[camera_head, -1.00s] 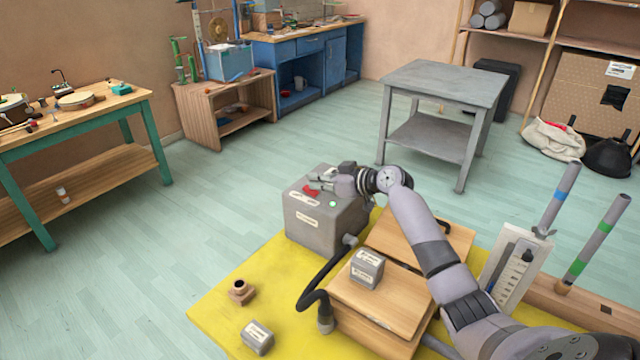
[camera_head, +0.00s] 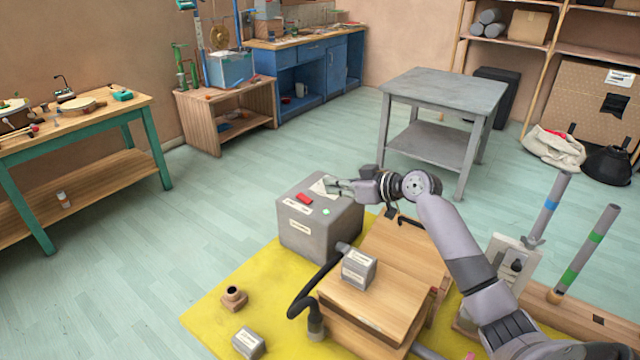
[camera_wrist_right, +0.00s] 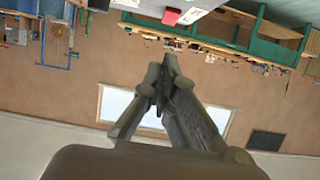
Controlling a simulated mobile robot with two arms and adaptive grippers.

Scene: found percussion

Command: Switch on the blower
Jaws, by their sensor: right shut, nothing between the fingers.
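The blower looks to be the grey box (camera_head: 335,232) on the yellow mat. Its top has a red switch (camera_head: 304,198), a small green spot (camera_head: 326,212) and white labels. In the right wrist view the red switch (camera_wrist_right: 171,16) shows at the top edge, beyond the fingers. My right gripper (camera_head: 331,184) is shut and empty over the back right part of the box top, apart from the switch. I cannot tell which way the switch is set. My left gripper is not in view.
A black hose (camera_head: 297,305) runs from the box beside a wooden chest (camera_head: 350,300) with a small grey block (camera_head: 359,269) on it. A brown fitting (camera_head: 234,297) and another grey block (camera_head: 248,343) are at the front left. A grey table (camera_head: 445,90) stands behind.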

